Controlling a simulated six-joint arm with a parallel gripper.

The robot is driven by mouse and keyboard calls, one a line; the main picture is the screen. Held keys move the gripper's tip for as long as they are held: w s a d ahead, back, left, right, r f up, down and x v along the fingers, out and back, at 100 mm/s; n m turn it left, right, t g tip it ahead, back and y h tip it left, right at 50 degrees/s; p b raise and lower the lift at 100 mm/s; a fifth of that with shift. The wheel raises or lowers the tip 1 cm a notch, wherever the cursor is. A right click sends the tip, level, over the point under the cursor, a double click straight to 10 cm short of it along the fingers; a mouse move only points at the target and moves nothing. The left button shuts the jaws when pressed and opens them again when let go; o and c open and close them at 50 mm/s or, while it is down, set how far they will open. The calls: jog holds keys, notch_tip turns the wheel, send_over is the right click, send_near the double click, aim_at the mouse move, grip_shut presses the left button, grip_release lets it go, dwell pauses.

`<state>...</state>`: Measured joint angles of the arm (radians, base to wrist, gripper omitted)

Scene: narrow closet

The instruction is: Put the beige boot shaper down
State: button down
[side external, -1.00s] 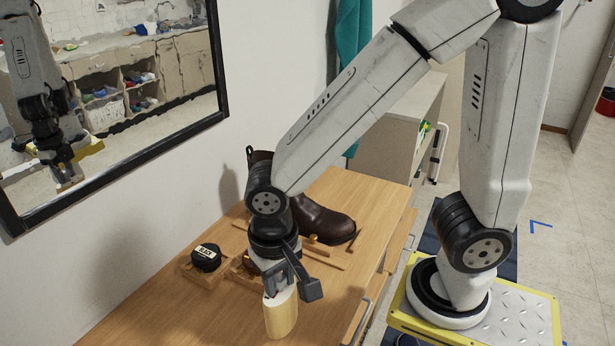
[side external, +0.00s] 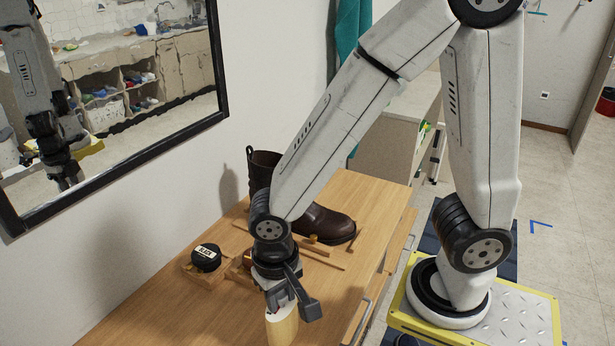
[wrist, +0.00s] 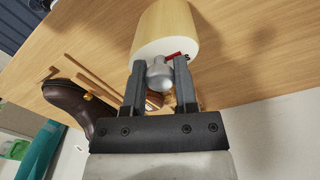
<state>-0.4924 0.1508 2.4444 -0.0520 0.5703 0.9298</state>
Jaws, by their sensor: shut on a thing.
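The beige boot shaper (side external: 282,328) is a pale wooden block, upright below my gripper (side external: 282,300) in the side view, at the near part of the wooden table. The bottom of the block is cut off by the picture edge, so I cannot tell there whether it touches the table. In the wrist view my gripper (wrist: 160,82) is shut on the silvery knob at the end of the boot shaper (wrist: 165,30). A small red tag shows beside the knob.
A brown boot (side external: 320,222) stands behind my gripper on the table (side external: 150,310). A black round tin (side external: 206,256) sits in a wooden holder to the left. Thin wooden strips lie near the boot. A framed mirror (side external: 150,175) hangs on the wall. The table's left front is clear.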

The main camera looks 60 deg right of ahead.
jog(key=shift+f, duration=0.15)
jog(key=shift+c, duration=1.9)
grip_release()
notch_tip(320, 180, up, 12)
jog(key=shift+a, duration=0.25)
jog(key=shift+w, duration=0.1)
jog(key=w+d+f+n+t, duration=0.1)
jog(key=d+f+n, duration=0.1)
jog(key=d+f, duration=0.3)
jog(key=w+d+f+n+t, duration=0.1)
jog(key=d+f, duration=0.3)
jog(key=d, duration=0.4)
jog(key=shift+w+f+n+t, duration=0.3)
jog(key=shift+w+f+n, duration=0.1)
jog(key=shift+w+n, duration=0.4)
